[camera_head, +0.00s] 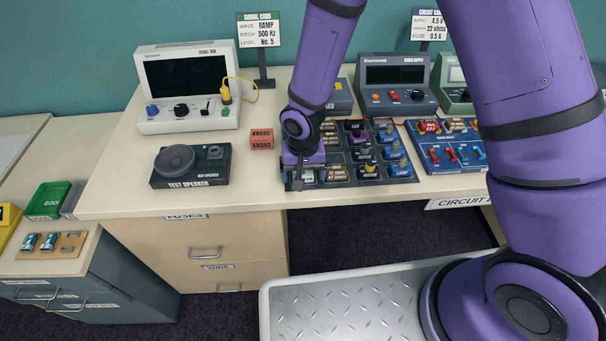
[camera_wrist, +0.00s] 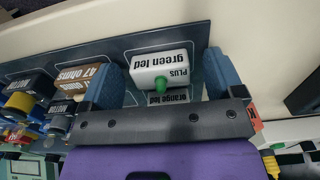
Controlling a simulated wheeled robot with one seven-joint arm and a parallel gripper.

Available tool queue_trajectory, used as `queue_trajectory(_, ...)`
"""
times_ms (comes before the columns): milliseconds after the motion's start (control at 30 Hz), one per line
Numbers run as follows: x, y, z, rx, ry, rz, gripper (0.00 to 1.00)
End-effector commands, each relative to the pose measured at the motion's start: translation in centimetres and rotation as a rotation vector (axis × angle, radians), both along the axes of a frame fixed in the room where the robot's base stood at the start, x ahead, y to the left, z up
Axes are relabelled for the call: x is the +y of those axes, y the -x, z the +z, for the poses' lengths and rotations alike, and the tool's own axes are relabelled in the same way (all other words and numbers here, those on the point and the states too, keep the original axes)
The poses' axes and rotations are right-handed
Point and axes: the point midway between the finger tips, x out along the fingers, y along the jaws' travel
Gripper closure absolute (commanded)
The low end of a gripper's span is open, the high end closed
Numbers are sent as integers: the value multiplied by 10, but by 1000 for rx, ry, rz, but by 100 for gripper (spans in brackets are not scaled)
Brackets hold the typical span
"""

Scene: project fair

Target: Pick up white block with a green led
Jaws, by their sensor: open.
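The white block with a green led (camera_wrist: 172,62) sits in the board of labelled blocks. In the wrist view its label reads "green led" and "PLUS", and a green bulb sticks out of its side. My gripper (camera_wrist: 162,80) is open, with one blue finger on each side of the block and a visible gap to each. In the head view my gripper (camera_head: 298,178) is low over the front left corner of the board (camera_head: 345,181) and mostly hides the block there. A label reading "orange led" shows just beside the block in the wrist view.
Blocks marked "47 ohms" (camera_wrist: 98,76) and "motor" (camera_wrist: 30,85) stand left of the fingers in the wrist view. In the head view a test speaker (camera_head: 190,165) and a red-brown block (camera_head: 262,139) lie left of my gripper. A blue board (camera_head: 447,160) lies right.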

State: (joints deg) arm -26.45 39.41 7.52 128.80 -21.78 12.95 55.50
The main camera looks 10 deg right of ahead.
Motion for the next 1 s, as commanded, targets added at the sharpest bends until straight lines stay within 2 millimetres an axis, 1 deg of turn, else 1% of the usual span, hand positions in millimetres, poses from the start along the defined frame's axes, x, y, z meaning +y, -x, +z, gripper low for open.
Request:
queue_trajectory(133,0,0,0,0,0,0,13)
queue_trajectory(167,0,0,0,0,0,0,17)
queue_trajectory(200,0,0,0,0,0,0,27)
queue_trajectory(267,0,0,0,0,0,0,40)
queue_trajectory(300,0,0,0,0,0,0,50)
queue_trajectory(367,0,0,0,0,0,0,63)
queue_trajectory(400,0,0,0,0,0,0,67)
queue_trajectory(733,0,-1,2,-1,-1,0,67)
queue_trajectory(1000,1,-4,14,-2,-2,-1,67)
